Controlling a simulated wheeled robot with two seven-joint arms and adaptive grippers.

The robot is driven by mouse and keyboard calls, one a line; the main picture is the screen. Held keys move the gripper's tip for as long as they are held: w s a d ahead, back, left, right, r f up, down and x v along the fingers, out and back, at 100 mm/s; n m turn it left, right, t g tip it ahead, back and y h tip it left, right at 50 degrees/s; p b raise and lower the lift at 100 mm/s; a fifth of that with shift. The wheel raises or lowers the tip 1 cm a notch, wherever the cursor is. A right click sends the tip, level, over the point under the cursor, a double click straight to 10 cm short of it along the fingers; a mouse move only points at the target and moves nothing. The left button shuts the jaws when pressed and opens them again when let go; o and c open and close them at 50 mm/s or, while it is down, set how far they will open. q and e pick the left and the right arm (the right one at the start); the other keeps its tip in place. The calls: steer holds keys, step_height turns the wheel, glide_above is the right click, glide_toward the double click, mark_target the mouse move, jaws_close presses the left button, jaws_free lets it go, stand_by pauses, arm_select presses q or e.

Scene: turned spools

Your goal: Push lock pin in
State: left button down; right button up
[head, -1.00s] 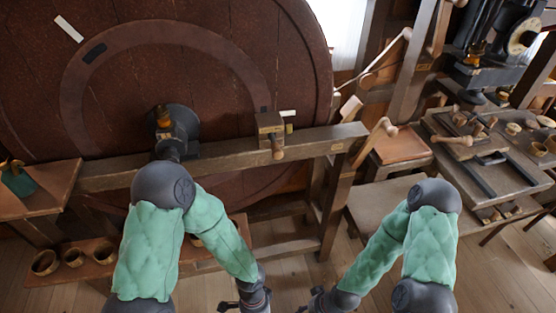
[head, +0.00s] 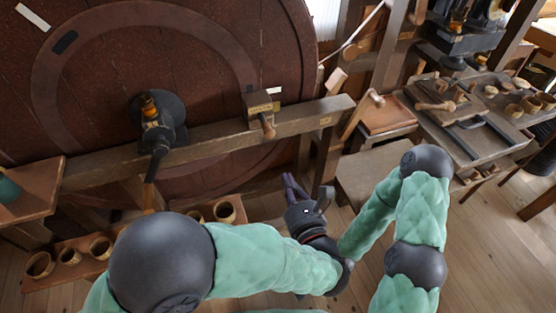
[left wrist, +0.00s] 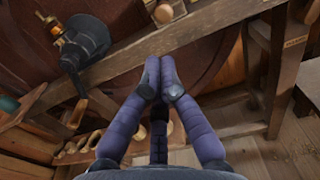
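A wooden block with a rounded pale peg (head: 267,127), which looks like the lock pin, is mounted on the long beam before the big dark wheel. The peg points out toward me, and how deep it sits cannot be told. In the left wrist view the peg's round end (left wrist: 163,13) is at the top edge, beyond the fingertips. My left gripper (head: 291,182) is below and right of the peg, apart from it. Its purple fingers (left wrist: 160,76) come together at the tips with nothing seen between them. My right gripper is hidden behind the arms.
The beam (head: 220,137) crosses in front of the wheel (head: 100,110). A dark hub with a crank (head: 158,125) stands left of the peg. Several wooden cups (head: 101,247) stand on a low shelf. A bench (head: 470,140) with tools is at right.

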mark_target(267, 137)
arm_select(q)
steer(key=b+x, duration=0.3)
steer(key=x, duration=1)
steer(key=shift+f+b, duration=0.2)
steer(key=shift+b, duration=0.2)
steer(key=shift+w+a+r, duration=0.1)
steer(key=shift+w+a, duration=0.05)
steer(key=shift+w, duration=0.1)
